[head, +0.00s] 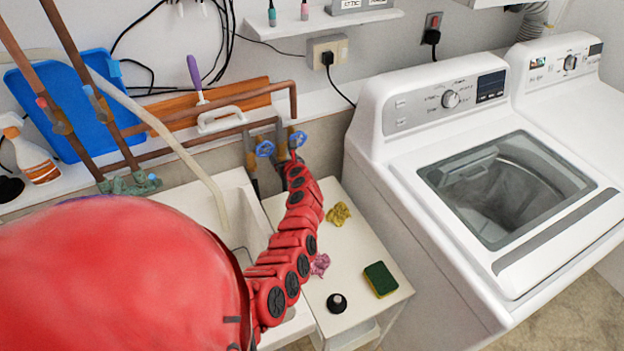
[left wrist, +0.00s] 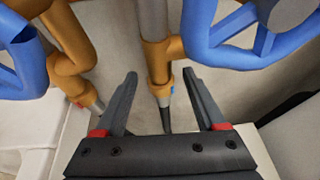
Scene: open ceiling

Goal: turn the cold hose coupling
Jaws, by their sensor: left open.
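In the left wrist view my left gripper (left wrist: 160,74) is open, its two dark fingers on either side of a copper-coloured coupling (left wrist: 158,91) with a small blue mark. A thin dark hose runs down from this coupling. I see no clear contact between fingers and coupling. A blue valve handle (left wrist: 232,40) is above right of it. A second coupling (left wrist: 82,98) with a red mark is at the left, outside the fingers. In the head view my red left arm reaches the two blue-handled valves (head: 265,149) behind the sink; its fingers are mostly hidden there. My right gripper is not in view.
A white sink (head: 235,205) is beside my arm. A white cabinet top (head: 350,250) holds a green sponge (head: 380,279), a yellow cloth (head: 339,214) and a black knob-like item (head: 337,303). A washing machine (head: 450,180) stands to the right. Copper pipes (head: 75,75) run at the left.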

